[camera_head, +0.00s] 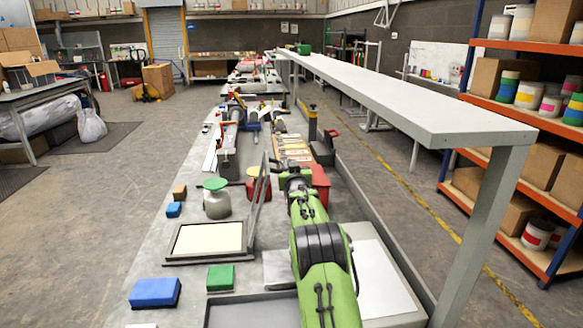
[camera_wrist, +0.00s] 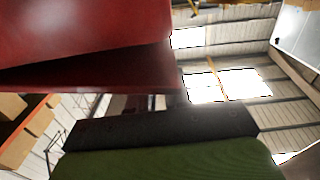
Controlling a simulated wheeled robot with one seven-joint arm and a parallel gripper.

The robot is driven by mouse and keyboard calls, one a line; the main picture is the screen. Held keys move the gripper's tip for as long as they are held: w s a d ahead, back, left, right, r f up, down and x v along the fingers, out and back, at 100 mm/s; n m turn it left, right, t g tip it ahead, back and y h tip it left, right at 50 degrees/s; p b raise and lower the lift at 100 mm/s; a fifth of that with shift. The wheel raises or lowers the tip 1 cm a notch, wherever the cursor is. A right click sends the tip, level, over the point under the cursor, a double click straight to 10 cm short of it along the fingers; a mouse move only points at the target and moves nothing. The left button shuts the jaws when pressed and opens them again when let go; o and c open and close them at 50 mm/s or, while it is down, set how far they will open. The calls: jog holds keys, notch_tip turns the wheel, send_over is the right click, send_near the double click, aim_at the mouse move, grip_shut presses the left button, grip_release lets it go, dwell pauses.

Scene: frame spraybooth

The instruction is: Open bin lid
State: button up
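A red bin (camera_head: 319,181) stands on the workbench beside and beyond the end of my green arm. More red (camera_head: 258,188) shows to the left of the arm. I cannot tell whether it is the same bin, and the lid's position is not clear. In the wrist view, a large red surface (camera_wrist: 85,35) with an edge fills the upper left, very close to the camera. My gripper (camera_head: 293,172) is at the far end of the arm, near the red parts. Its fingers are mostly hidden in the head view. I cannot see whether it touches the lid.
The workbench holds a framed screen (camera_head: 208,238), a grey jar with a green lid (camera_head: 216,203), a blue block (camera_head: 155,292) and a green block (camera_head: 220,278). A long raised shelf (camera_head: 420,105) runs along the right. An orange rack (camera_head: 520,120) stands beyond it.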

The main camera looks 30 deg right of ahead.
jog(key=shift+d, duration=0.1)
grip_shut()
jog(key=shift+s+r, duration=0.1)
jog(key=shift+s+d+r+m+p, duration=0.2)
jog(key=shift+d+r+m, duration=0.1)
jog(key=shift+r+m, duration=0.2)
jog(key=shift+s+d+r+m+p, duration=0.15)
jog(key=shift+d+r+m, duration=0.1)
jog(key=shift+r+m, duration=0.25)
jog(key=s+d+r+m+p, duration=0.2)
jog(key=d+m+p, duration=0.1)
jog(key=d+m, duration=0.3)
jog(key=s+d+r+m+p, duration=0.2)
jog(key=s+d+m+p, duration=0.1)
jog(key=d+m, duration=0.3)
jog(key=shift+s+d+r+m+p, duration=0.2)
jog(key=shift+s+r+m+p, duration=0.2)
jog(key=shift+m, duration=0.5)
jog(key=shift+f, duration=0.1)
